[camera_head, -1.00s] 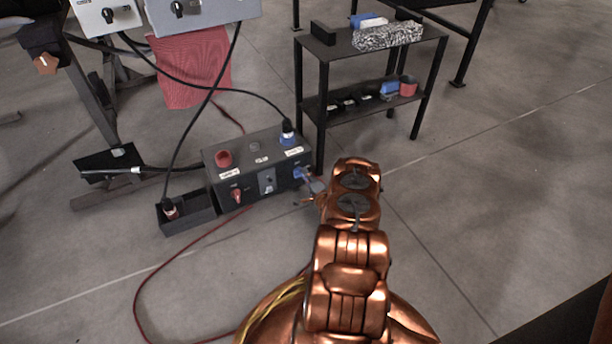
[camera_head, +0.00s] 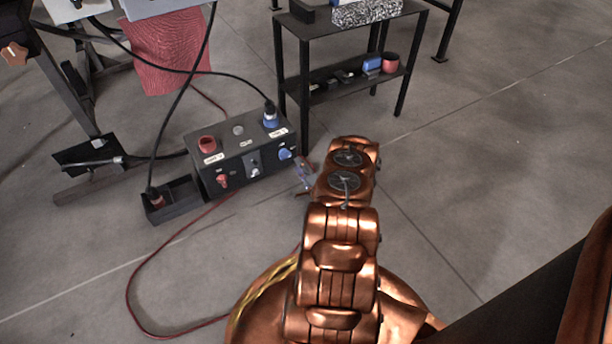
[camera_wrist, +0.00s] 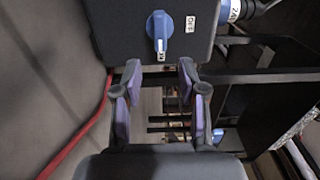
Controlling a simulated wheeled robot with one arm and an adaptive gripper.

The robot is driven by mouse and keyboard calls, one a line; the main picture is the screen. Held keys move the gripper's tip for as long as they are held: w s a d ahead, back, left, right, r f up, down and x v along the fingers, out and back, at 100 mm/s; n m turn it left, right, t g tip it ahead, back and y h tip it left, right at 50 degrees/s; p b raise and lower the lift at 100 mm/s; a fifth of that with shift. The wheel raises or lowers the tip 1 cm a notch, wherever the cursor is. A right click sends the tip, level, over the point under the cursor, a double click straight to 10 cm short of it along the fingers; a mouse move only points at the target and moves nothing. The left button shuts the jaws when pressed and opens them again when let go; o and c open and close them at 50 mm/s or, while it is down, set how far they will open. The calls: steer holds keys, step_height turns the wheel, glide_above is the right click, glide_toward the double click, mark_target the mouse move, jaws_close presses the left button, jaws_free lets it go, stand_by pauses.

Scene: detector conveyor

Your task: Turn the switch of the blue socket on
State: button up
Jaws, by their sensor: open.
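The black socket box (camera_head: 270,170) stands on the floor left of my gripper. The blue socket (camera_head: 270,121) is on its top right, with a black cable plugged in. The blue switch (camera_head: 284,154) is on the front face and shows close up in the wrist view (camera_wrist: 160,27). Its handle stands vertical in that view, its lower end in line with the ON label (camera_wrist: 161,54); the OFF label (camera_wrist: 190,23) is to the right. My gripper (camera_head: 304,172) is open and empty. In the wrist view its fingertips (camera_wrist: 159,70) are below the switch, apart from it.
The box also has a red socket (camera_head: 207,144) and a red switch (camera_head: 223,180). A small black bin (camera_head: 180,207) adjoins its left side. A black shelf (camera_head: 345,92) stands close behind on the right. A red cable (camera_head: 128,290) crosses the floor. Floor to the right is clear.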

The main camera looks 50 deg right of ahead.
steer(key=v, duration=0.5)
steer(key=shift+s+a, duration=0.15)
steer(key=shift+s, duration=0.15)
